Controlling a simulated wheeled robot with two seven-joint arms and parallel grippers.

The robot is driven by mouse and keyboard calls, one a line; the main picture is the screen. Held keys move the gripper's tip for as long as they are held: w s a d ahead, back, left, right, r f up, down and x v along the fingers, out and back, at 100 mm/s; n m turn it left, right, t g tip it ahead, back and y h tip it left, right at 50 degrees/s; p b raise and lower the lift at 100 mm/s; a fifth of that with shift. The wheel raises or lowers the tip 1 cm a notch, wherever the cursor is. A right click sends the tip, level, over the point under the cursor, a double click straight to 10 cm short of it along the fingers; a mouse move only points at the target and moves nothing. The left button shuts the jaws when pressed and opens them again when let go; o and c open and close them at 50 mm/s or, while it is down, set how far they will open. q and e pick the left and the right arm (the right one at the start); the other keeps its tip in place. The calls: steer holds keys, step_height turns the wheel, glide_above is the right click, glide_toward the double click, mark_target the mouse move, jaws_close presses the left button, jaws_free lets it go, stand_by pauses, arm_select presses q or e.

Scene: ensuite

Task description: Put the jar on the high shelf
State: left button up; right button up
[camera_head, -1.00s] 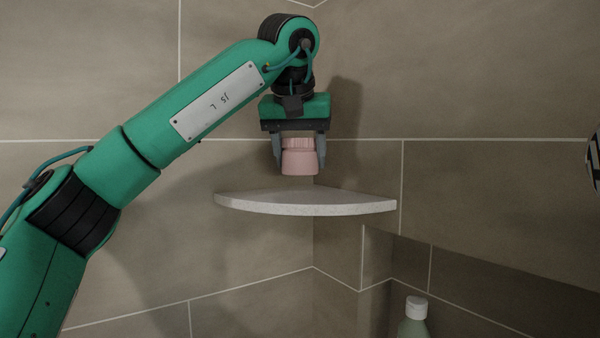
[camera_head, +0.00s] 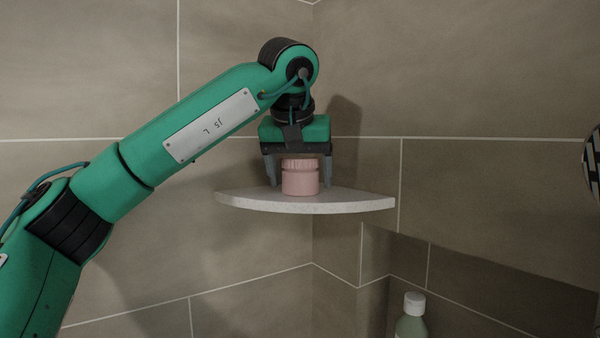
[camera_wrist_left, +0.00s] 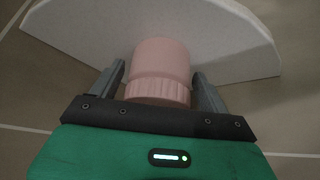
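The pink jar (camera_head: 300,180) with a ribbed lid stands upright on the pale corner shelf (camera_head: 362,201). My left gripper (camera_head: 299,178) points down over the jar from above. Its fingers are on either side of the jar with a gap at each side, so it is open. In the left wrist view the jar (camera_wrist_left: 162,68) sits between the spread fingers, over the shelf (camera_wrist_left: 235,40). My right gripper is not in view.
Tiled walls meet in the corner behind the shelf. A green bottle with a white cap (camera_head: 413,318) stands lower down at the right. A striped object (camera_head: 592,170) shows at the right edge. The shelf is bare on both sides of the jar.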

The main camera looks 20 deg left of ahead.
arm_select(q)
steer(key=shift+r, duration=0.25)
steer(key=shift+s+r+b, duration=0.25)
steer(key=shift+b, duration=0.1)
steer(key=b+v, duration=0.2)
steer(key=v, duration=0.9)
